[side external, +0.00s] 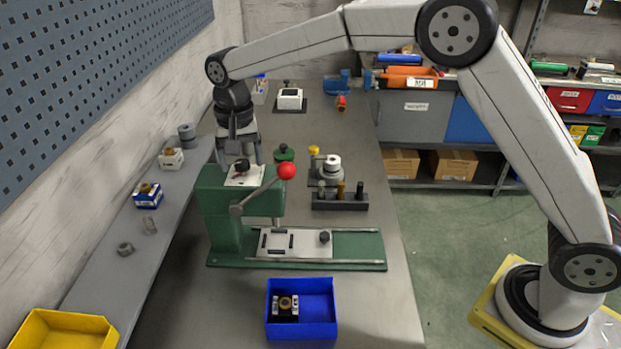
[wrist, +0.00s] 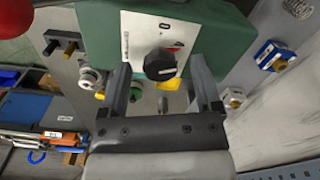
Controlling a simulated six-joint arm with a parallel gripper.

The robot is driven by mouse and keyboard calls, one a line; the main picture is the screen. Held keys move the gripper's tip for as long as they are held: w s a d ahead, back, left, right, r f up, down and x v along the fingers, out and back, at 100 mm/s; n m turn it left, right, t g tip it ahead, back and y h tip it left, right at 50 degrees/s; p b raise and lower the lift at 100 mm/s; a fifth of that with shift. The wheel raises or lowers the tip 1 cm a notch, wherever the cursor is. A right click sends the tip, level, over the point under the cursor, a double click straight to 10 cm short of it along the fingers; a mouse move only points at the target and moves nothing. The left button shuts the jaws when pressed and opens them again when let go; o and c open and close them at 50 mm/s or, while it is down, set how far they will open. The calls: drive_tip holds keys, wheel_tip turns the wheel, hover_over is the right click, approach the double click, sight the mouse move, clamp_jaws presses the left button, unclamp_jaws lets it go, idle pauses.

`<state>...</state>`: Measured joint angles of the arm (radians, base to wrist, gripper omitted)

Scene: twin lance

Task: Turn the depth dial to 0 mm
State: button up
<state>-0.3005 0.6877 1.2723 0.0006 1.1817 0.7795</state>
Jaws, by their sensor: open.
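The depth dial (wrist: 160,65) is a black knob on a white panel (wrist: 150,33) on top of the green press (side external: 222,205). In the side view the dial (side external: 242,165) shows small under my gripper. My gripper (wrist: 159,62) is open, pointing down over the panel, with one finger on each side of the dial in the wrist view. It also shows in the side view (side external: 240,157). I cannot tell whether the fingers reach down to the knob or touch it. A red mark shows beside the dial; scale numbers and the dial's setting are too small to read.
The press lever ends in a red ball (side external: 286,171) right of the press head. A blue bin (side external: 318,328) with a small part stands in front. A dark rack (side external: 340,203) holds several pegs behind the press bed. A shelf with small parts runs along the left wall.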

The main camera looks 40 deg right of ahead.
clamp_jaws()
drive_tip(key=shift+n, duration=0.3)
drive_tip(key=n, duration=0.9)
drive_tip(key=shift+r, duration=0.1)
idle(0.4)
idle(0.4)
unclamp_jaws()
